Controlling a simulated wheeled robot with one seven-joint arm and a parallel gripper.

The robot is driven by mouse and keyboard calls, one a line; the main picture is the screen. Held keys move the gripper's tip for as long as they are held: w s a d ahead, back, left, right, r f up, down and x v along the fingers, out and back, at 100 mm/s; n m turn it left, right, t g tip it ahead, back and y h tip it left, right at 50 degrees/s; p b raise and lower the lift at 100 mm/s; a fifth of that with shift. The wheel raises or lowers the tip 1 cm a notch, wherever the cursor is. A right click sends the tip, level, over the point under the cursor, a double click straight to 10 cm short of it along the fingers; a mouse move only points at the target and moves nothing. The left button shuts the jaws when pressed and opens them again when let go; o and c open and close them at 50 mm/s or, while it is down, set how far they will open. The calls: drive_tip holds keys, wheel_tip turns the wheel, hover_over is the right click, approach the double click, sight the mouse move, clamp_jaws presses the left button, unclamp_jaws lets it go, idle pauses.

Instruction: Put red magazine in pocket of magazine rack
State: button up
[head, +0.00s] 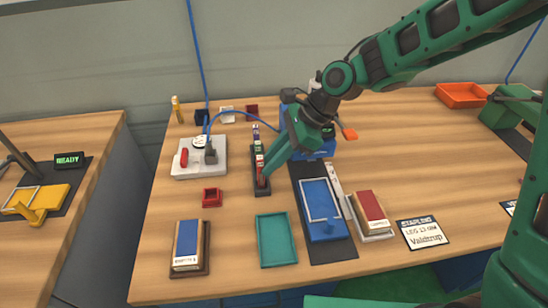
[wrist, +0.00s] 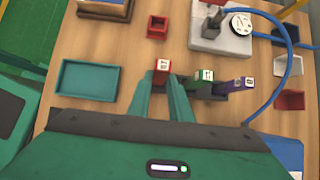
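A black magazine rack (head: 261,189) stands mid-table, with a purple magazine (head: 256,132) and a green magazine (head: 257,149) upright toward its far end. In the wrist view the green (wrist: 204,77) and purple (wrist: 240,82) magazines stand to the right of the red magazine (wrist: 161,70). My gripper (wrist: 161,86) has its fingers close on both sides of the red magazine and appears shut on it. In the head view my gripper (head: 264,178) and the red magazine (head: 260,168) are at the rack's near part. The fingers partly hide the rack; I cannot tell how deep the red magazine sits.
A small red box (head: 212,198) and a grey-white fixture (head: 185,171) lie left of the rack. A teal tray (head: 276,240) is nearer, and a blue tray (head: 327,230) is to the right. A blue cable (head: 195,50) hangs beyond.

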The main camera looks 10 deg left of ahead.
drive_tip(key=o, duration=0.4)
drive_tip(key=shift+c, duration=0.2)
drive_tip(key=shift+r, duration=0.1)
drive_tip(key=v, duration=1.3)
drive_tip(key=shift+a, duration=0.2)
drive_tip(key=shift+r, duration=0.1)
